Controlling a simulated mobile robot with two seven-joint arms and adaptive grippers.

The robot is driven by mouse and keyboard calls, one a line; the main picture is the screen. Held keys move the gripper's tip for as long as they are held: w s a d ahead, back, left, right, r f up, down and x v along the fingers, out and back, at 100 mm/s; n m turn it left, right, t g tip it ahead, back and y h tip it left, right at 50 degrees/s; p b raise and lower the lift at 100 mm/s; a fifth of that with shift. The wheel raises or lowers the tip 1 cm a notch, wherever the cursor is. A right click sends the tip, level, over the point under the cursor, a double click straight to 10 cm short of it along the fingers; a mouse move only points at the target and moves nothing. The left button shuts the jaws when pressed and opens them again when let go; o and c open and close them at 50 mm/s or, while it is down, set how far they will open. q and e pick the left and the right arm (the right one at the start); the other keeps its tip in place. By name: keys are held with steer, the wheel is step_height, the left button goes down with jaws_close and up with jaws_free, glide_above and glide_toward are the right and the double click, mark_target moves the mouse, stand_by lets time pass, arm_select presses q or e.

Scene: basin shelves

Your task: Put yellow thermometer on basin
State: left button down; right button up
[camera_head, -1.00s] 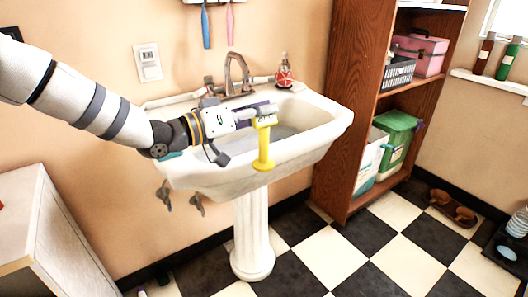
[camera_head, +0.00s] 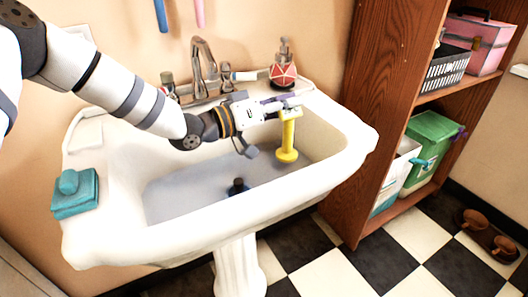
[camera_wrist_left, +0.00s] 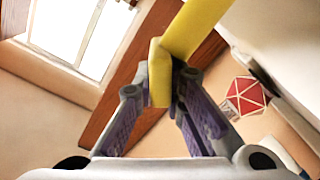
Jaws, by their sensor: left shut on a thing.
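The yellow thermometer (camera_head: 288,140) hangs upright below the fingertips of my left gripper (camera_head: 288,111). Its round lower end appears over the inside of the white basin (camera_head: 345,147), towards the right; I cannot tell whether it touches the basin. In the left wrist view, the left gripper (camera_wrist_left: 165,88) is shut on the yellow thermometer (camera_wrist_left: 190,32), held between the purple-padded fingers. My right gripper is not in view.
A red soap dispenser (camera_head: 283,70) and a faucet (camera_head: 204,68) stand on the basin's back ledge. A teal box-like thing (camera_head: 76,195) sits on its left rim. A dark object (camera_head: 237,187) is inside the bowl. A wooden shelf (camera_head: 372,120) stands at right.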

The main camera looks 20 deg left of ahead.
mark_target(287, 129)
arm_select(q)
step_height(287, 129, down, 6)
steer(key=shift+f+b, duration=0.15)
steer(key=shift+b, duration=0.2)
steer(key=shift+w, duration=0.1)
steer(key=c, duration=2.1)
jaws_free()
steer(key=shift+f, duration=0.15)
steer(key=o, duration=0.4)
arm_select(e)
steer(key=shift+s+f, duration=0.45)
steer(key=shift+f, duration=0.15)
arm_select(q)
steer(key=shift+o, duration=0.2)
